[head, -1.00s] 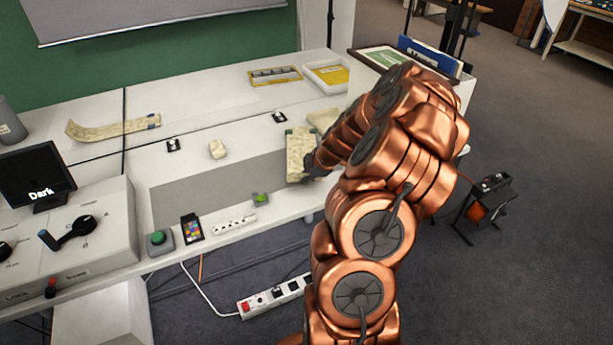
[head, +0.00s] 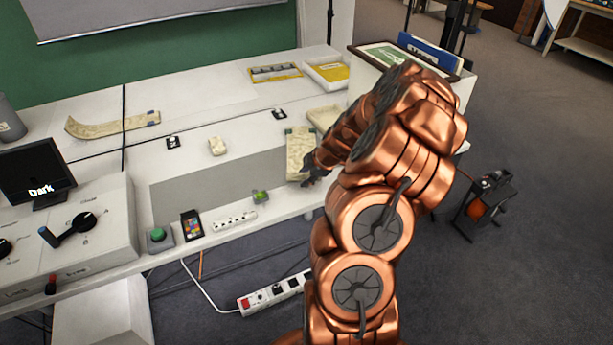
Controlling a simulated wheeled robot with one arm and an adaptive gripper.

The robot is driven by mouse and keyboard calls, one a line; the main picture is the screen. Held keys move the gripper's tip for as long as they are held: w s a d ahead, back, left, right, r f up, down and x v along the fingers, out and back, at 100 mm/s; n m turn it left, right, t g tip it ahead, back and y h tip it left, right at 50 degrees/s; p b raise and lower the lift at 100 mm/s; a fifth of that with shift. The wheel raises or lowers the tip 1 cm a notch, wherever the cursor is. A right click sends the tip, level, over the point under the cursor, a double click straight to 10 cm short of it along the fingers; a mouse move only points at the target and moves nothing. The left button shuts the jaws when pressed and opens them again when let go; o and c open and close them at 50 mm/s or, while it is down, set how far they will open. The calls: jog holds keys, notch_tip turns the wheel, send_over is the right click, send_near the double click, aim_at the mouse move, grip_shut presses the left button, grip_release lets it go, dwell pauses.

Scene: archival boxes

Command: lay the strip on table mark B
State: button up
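A long pale patterned strip (head: 112,126) lies at the back left of the white table, its left end curling up. A second pale patterned strip-like piece (head: 299,143) lies at the right, by my gripper. Two small black-and-white table marks show, one left of centre (head: 173,143) and one further right (head: 279,114); their letters are too small to read. My dark gripper (head: 310,173) is at the right edge of the second piece, low near the table front. My arm partly hides it, so its opening and any contact are unclear.
A small pale block (head: 217,146) and another pale piece (head: 324,117) lie on the table. Yellow-edged trays (head: 328,73) stand at the back right. A green button box (head: 158,238), a phone (head: 191,225) and a power strip (head: 234,222) line the front edge. The grey middle area is mostly clear.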

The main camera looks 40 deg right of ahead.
jog(key=shift+r, duration=0.1)
jog(key=shift+r+p, duration=0.15)
jog(key=shift+p, duration=0.25)
jog(key=shift+s+r+b, duration=0.2)
jog(key=shift+b, duration=0.15)
jog(key=b+v, duration=0.2)
jog(key=v, duration=0.9)
